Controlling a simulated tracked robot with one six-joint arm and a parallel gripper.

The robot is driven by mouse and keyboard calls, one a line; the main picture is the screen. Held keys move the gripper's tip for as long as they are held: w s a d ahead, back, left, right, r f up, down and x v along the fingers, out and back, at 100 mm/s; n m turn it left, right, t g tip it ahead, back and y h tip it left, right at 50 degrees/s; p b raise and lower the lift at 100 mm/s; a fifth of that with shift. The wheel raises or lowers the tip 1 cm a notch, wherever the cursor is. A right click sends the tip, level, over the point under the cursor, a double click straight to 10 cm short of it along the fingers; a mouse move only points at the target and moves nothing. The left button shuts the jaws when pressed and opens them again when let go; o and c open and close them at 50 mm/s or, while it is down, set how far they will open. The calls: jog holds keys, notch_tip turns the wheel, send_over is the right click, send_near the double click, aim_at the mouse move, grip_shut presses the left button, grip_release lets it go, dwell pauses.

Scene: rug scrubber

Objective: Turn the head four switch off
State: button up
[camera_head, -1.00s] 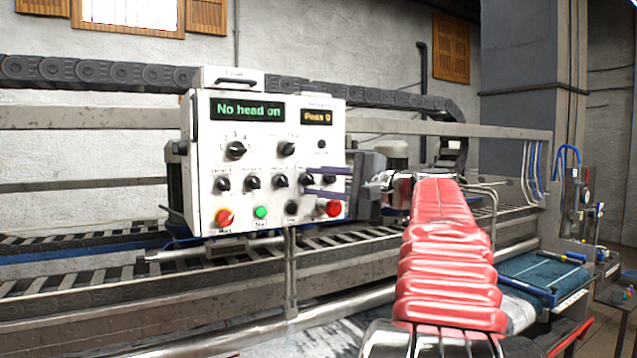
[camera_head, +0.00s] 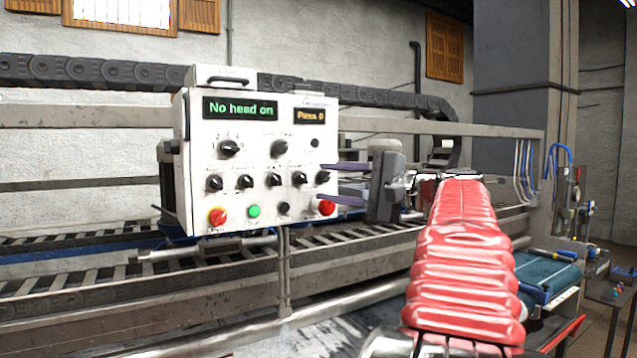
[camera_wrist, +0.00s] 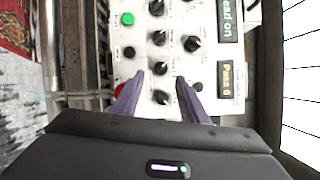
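The white control panel (camera_head: 200,110) stands left of centre in the head view. Its displays read "No head on" and "Pass 0". A lower row holds several small black knobs with white pointer marks. The labels are too small to read, so I cannot tell which is head four. The second knob from the right (camera_head: 299,178) also shows in the wrist view (camera_wrist: 161,68). The rightmost knob is there too (camera_wrist: 162,97). My gripper (camera_head: 322,182) is open and empty at the panel's right side. In the wrist view its purple fingers (camera_wrist: 160,75) flank these two knobs without gripping either.
A red button (camera_head: 326,208) sits below the fingers. Two larger knobs are above the row. A roller conveyor (camera_head: 90,278) runs behind and below the panel.

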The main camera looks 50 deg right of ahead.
jog(key=s, duration=0.8)
jog(key=shift+s+d, duration=0.15)
jog(key=shift+d, duration=0.2)
jog(key=shift+f, duration=0.1)
